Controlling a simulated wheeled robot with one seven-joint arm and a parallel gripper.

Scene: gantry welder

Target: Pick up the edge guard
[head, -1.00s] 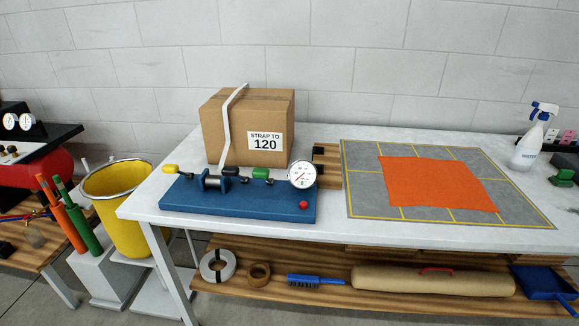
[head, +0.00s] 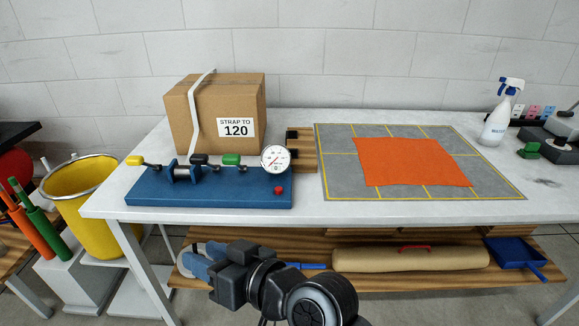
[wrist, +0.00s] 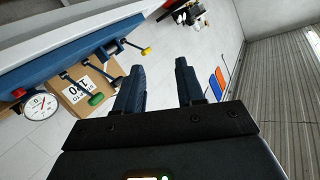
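Two small black pieces (head: 292,136) sit at the left edge of a wooden block (head: 306,152) on the table; one of them may be the edge guard, but they are too small to tell. The cardboard box (head: 214,112) labelled "STRAP TO 120" stands upright behind the blue tensioner base (head: 209,188), with a white strap (head: 193,110) over it. My gripper (head: 192,262) is low in front of the table, below the blue base. In the wrist view my gripper (wrist: 160,75) is open with nothing between its fingers.
A grey mat (head: 340,180) with an orange cloth (head: 412,161) covers the table's right part. A spray bottle (head: 500,115) stands at the right. A yellow bin (head: 85,205) is left of the table. The wooden lower shelf (head: 385,277) holds a tan roll (head: 410,259).

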